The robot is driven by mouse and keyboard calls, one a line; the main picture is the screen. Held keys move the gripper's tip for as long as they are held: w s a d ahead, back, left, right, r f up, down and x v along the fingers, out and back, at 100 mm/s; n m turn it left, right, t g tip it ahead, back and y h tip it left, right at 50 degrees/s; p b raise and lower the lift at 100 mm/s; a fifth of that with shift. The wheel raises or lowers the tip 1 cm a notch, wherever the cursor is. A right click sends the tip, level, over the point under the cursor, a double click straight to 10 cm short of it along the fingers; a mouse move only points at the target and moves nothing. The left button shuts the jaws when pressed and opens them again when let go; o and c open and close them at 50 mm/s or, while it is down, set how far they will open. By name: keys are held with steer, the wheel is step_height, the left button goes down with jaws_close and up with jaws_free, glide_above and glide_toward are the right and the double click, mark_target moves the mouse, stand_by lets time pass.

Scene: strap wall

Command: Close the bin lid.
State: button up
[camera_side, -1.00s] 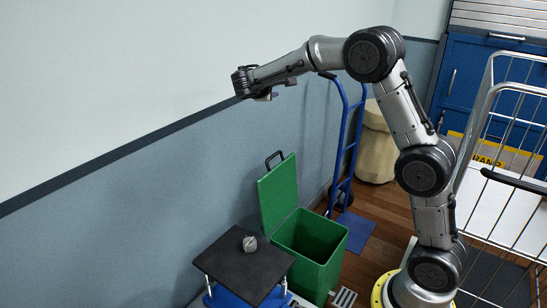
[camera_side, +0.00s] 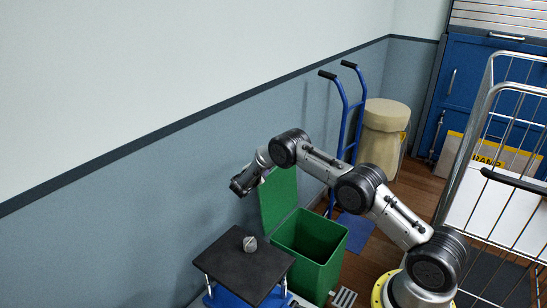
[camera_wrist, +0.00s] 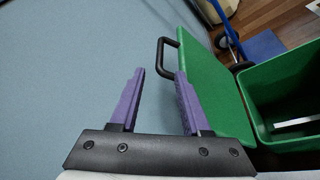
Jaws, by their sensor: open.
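The green bin (camera_side: 312,250) stands on the floor near the wall, with its top open. Its green lid (camera_side: 279,200) stands raised on the wall side of the bin. In the wrist view the lid (camera_wrist: 215,85) is to the right, with a black handle (camera_wrist: 163,52) at its end and the bin (camera_wrist: 285,95) beyond it. My gripper (camera_side: 237,187) is beside the upper end of the lid, which my arm partly hides in the side view. In the wrist view my gripper's purple fingers (camera_wrist: 160,75) are apart, with nothing held between them; the right finger overlaps the lid's edge in the picture.
A dark-topped platform (camera_side: 243,270) with a small grey object (camera_side: 249,243) stands left of the bin. A blue hand truck (camera_side: 346,120) and a beige barrel (camera_side: 383,140) stand behind. A wire cage cart (camera_side: 505,170) is at the right. The wall is close behind the lid.

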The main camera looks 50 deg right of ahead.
steer(key=x, duration=1.2)
steer(key=shift+w+d, duration=0.1)
jaws_close()
stand_by(1.1)
